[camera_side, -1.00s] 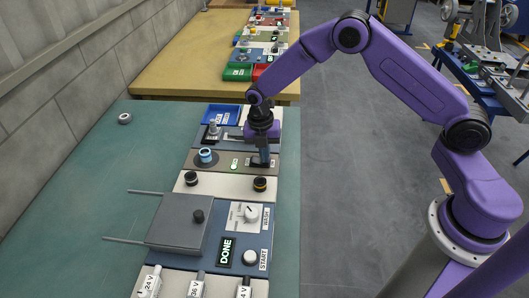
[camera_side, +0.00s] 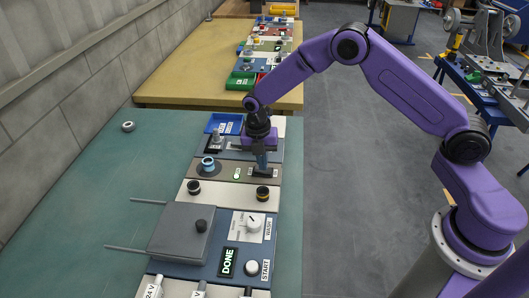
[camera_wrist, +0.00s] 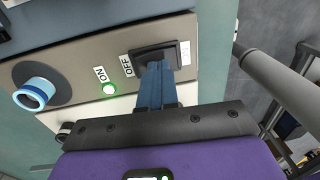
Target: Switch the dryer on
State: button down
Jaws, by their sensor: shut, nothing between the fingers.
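A grey-brown panel (camera_wrist: 75,65) carries a black switch (camera_wrist: 143,58), an ON label (camera_wrist: 100,73), an OFF label (camera_wrist: 127,66) and a green light (camera_wrist: 109,88) that is lit. The switch (camera_side: 270,172) and the lit green light (camera_side: 237,175) also show in the side view. A blue-ringed round part (camera_wrist: 36,93) sits at the panel's left end. No dryer label is readable. My gripper (camera_wrist: 156,66) is shut and empty, its blue fingers pointing down at the switch. In the side view my gripper (camera_side: 262,167) covers part of the switch; I cannot tell whether they touch.
A blue tray (camera_side: 222,122) lies behind. The green bench (camera_side: 90,190) is mostly clear at left.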

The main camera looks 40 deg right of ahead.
aim_at(269, 171)
notch_tip(269, 171, up, 14)
jog(key=s+d, duration=0.1)
jog(key=shift+s+d+f, duration=0.15)
jog(key=shift+s, duration=0.1)
dwell(0.4)
jog(key=s+a+r+m, duration=0.1)
jog(key=s+r+m, duration=0.25)
jog(key=s, duration=0.55)
jog(key=s+a+r+m, duration=0.15)
jog(key=s+m, duration=0.25)
jog(key=s, duration=0.5)
jog(key=s+d+m, duration=0.3)
jog(key=s, duration=0.4)
jog(key=s+d+m+t+y, duration=0.1)
jog(key=s+d+m, duration=0.3)
jog(key=s, duration=0.4)
jog(key=shift+s+d, duration=0.25)
